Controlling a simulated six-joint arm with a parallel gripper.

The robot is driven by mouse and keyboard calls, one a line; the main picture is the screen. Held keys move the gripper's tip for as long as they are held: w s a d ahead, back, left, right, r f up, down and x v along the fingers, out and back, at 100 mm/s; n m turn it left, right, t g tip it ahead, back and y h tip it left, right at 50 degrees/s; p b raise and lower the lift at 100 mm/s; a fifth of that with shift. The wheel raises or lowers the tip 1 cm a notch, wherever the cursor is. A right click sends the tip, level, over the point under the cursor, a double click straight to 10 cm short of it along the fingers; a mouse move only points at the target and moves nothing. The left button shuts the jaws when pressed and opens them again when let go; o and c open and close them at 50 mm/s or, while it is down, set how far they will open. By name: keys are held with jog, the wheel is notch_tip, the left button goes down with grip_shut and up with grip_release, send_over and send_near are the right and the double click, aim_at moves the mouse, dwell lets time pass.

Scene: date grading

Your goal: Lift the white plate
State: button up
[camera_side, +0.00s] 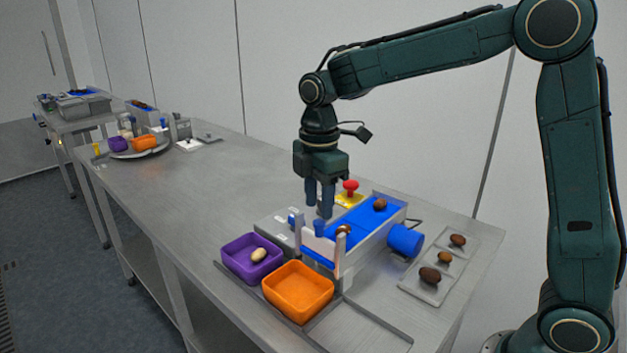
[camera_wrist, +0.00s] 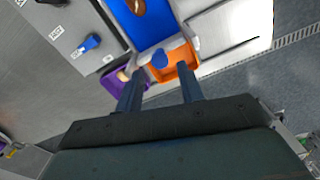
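My gripper (camera_side: 319,206) hangs pointing down above the small blue-belt conveyor in the side view. Its two dark fingers are apart with nothing between them, also in the wrist view (camera_wrist: 159,84). A pale rectangular plate (camera_side: 450,270) with several brown dates on it lies on the bench at the right, apart from my gripper. A round pale plate (camera_side: 158,152) stands far off at the back left, bearing purple and orange bowls. I cannot tell which is the white plate. Neither plate is clear in the wrist view.
The conveyor (camera_side: 357,228) carries brown dates; a blue cylinder (camera_side: 405,240) sticks out beside it. A purple tray (camera_side: 238,262) with a pale date and an empty orange tray (camera_side: 298,293) stand in front. A red button (camera_side: 350,187) is behind. The middle bench is clear.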

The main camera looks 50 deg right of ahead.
aim_at(319, 222)
jog(key=shift+f, duration=2.2)
